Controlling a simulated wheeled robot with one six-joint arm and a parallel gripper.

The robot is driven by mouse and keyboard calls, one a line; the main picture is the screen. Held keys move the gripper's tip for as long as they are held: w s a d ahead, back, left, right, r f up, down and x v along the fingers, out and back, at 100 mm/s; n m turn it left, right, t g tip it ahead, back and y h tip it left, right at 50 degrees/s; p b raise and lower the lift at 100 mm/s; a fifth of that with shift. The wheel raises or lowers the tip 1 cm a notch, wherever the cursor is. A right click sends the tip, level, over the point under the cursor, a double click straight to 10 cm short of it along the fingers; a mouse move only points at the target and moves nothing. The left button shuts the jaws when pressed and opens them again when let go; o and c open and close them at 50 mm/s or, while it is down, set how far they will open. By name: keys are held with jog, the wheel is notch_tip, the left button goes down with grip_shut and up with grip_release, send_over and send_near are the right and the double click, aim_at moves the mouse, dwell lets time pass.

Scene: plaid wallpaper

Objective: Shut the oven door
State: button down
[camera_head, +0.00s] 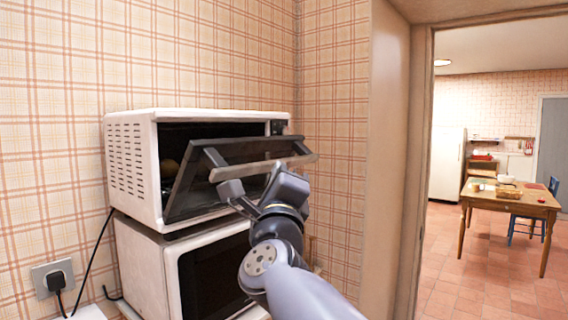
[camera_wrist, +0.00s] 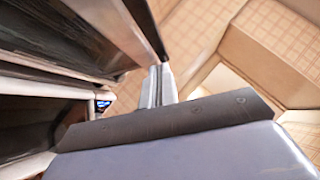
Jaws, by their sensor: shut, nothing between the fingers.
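The upper white oven (camera_head: 134,170) has its dark glass door (camera_head: 205,182) partly open. The door is tilted up at a slant, leaving a gap above it into the dark cavity. Its pale bar handle (camera_head: 240,171) runs along the door's outer edge. My gripper (camera_head: 278,172) is just under and in front of the handle, very near the door; I cannot tell whether it touches. In the wrist view the shut, empty fingers (camera_wrist: 158,85) are beside the end of the handle (camera_wrist: 115,25). The handle or gripper body partly hides the fingertips in the head view.
A second white appliance (camera_head: 145,262) stands under the oven. A wall plug and cable (camera_head: 57,281) are at the left. A wall edge (camera_head: 388,150) stands close on the right, beside a doorway to a room with a wooden table (camera_head: 505,203).

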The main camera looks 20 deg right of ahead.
aim_at(247, 138)
jog(key=r+n+p, duration=0.1)
jog(key=p, duration=0.1)
jog(key=w+a+r+n+g+y+p, duration=0.1)
jog(key=r+p, duration=0.1)
jog(key=w+r+y+p, duration=0.1)
jog(key=r+p, duration=0.1)
jog(key=p, duration=0.1)
jog(key=shift+w+a+n, duration=0.1)
jog(key=shift+a+n, duration=0.2)
jog(key=shift+n, duration=0.1)
jog(key=shift+g, duration=0.3)
jog(key=w+a+r+p, duration=0.1)
jog(key=w+p, duration=0.1)
jog(key=w+a+r+p, duration=0.2)
jog(key=p, duration=0.1)
jog(key=shift+r+p, duration=0.25)
jog(key=shift+p, duration=0.05)
jog(key=shift+w+a+r+p, duration=0.3)
jog(key=shift+w+a+p, duration=0.1)
jog(key=shift+w, duration=0.2)
jog(key=shift+r, duration=0.15)
jog(key=shift+r, duration=0.1)
jog(key=shift+s, duration=0.1)
